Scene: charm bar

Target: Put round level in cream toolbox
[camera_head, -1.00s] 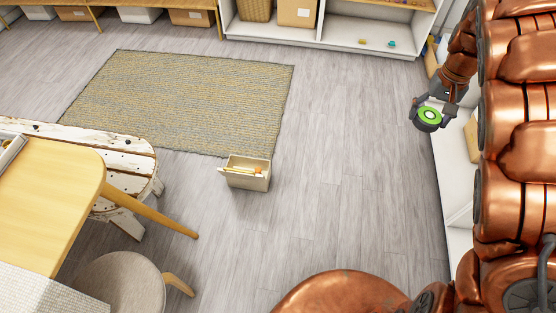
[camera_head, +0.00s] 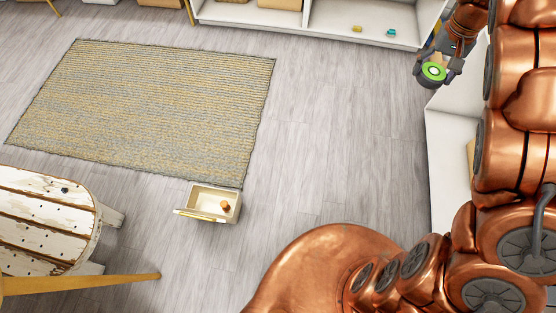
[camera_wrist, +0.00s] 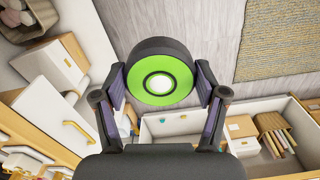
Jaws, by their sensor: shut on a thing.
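The round level (camera_head: 433,72) is a lime-green disc with a white centre and a black rim. My gripper (camera_head: 435,76) is shut on it, in the air at the upper right. In the wrist view, the level (camera_wrist: 160,76) sits between both fingers, its green face toward the camera. The cream toolbox (camera_head: 206,197) stands open-topped on the floor, left of centre, well away from my gripper. A small orange-brown thing and a yellow strip show in or on it. I cannot make out the toolbox in the wrist view.
A woven rug (camera_head: 150,105) lies just behind the toolbox. A worn white wooden table (camera_head: 40,212) stands at the left. White shelves (camera_head: 350,22) with small items line the back, and more white shelving (camera_head: 448,150) is at the right. Open grey floor (camera_head: 330,150) lies between.

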